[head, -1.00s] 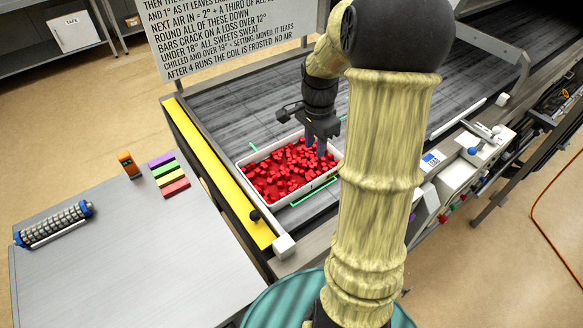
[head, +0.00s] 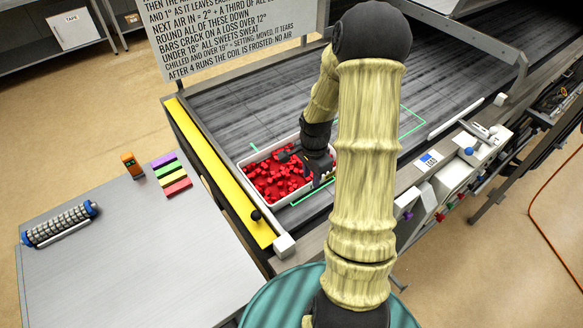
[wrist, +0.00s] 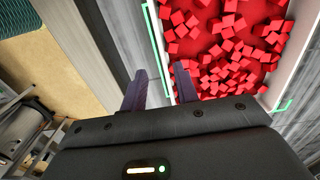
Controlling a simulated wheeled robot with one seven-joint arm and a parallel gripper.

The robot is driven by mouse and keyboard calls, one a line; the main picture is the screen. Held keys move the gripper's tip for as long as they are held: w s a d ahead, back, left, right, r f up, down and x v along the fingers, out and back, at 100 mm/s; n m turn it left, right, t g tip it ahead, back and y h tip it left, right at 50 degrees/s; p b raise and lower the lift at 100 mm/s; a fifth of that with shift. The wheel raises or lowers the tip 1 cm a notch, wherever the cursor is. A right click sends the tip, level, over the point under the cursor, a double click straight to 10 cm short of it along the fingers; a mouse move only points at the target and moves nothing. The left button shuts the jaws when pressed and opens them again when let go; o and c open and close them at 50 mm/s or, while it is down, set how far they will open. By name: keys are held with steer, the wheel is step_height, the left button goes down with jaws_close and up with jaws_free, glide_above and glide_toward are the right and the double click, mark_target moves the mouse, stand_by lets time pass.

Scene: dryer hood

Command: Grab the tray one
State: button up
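The tray (head: 289,199) is a white, shallow, open box filled with several small red cubes (head: 272,176). It lies on the dark slatted belt, near the yellow edge. My gripper (head: 322,183) is at the tray's right end in the head view, and the arm partly hides that end. In the wrist view, my gripper (wrist: 160,86) is open, with two purple fingers apart and nothing held. The tray's white wall (wrist: 166,45) runs toward the gap between the fingers, with red cubes to its right. I cannot tell whether the fingers touch the wall.
Green lines (head: 412,124) mark the belt around and beyond the tray. A yellow strip (head: 225,178) with a black knob borders the belt. A grey table (head: 130,240) at left holds coloured bars (head: 170,172), an orange device (head: 131,164) and a roller (head: 60,225). A control box (head: 450,165) stands right.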

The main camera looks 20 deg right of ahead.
mark_target(310, 183)
steer(key=shift+w+d+f+p, duration=0.15)
steer(key=shift+f+p, duration=0.4)
steer(key=shift+f, duration=0.75)
steer(key=shift+w+f+p, duration=0.2)
steer(key=shift+f+p, duration=0.35)
steer(key=shift+f, duration=0.75)
jaws_close()
